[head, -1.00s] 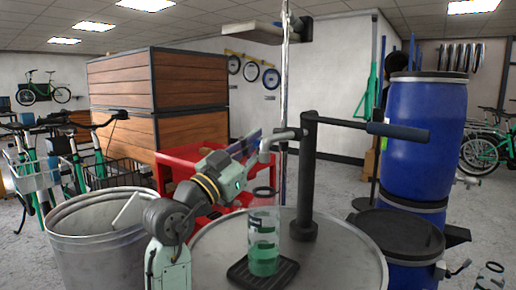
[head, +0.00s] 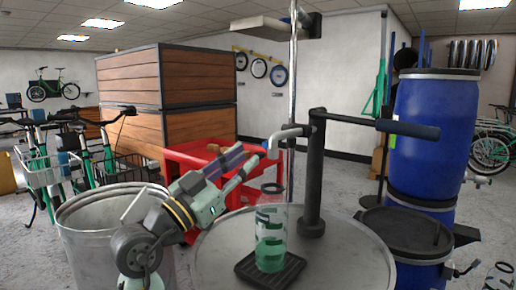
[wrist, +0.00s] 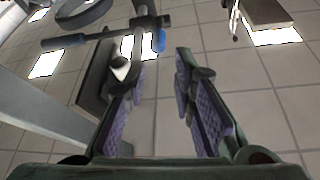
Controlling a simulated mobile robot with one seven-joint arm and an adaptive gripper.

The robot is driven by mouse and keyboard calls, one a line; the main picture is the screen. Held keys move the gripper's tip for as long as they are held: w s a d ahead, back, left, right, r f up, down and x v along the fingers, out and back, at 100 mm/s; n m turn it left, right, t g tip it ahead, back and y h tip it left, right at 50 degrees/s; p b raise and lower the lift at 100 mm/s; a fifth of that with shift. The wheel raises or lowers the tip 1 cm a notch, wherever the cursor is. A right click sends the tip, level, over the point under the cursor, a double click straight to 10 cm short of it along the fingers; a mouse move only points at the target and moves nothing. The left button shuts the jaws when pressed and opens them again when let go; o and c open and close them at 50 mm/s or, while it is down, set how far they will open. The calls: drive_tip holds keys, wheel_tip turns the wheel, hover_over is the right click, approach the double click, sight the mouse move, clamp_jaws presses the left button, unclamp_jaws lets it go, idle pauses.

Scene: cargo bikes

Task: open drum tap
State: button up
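A blue drum (head: 432,135) stands upright on another blue drum at the right. A small metallic tap (head: 476,179) sticks out low on the upper drum's right side. Another tap (head: 459,272) shows at the lower drum. The handle position of either tap is too small to tell. My gripper (head: 253,156) is left of the drums, apart from both taps, near the curved spout of a black hand pump (head: 314,180). In the wrist view my gripper (wrist: 162,68) points up toward the ceiling, its purple-padded fingers apart with nothing between them.
The pump stands on a round grey drum top (head: 345,250). A clear bottle with green liquid (head: 270,240) stands there on a black grate. The pump's long handle (head: 408,130) reaches right. A metal bin (head: 85,240), red cart (head: 185,158) and wooden crates (head: 165,75) are left.

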drive_tip(key=v, duration=0.4)
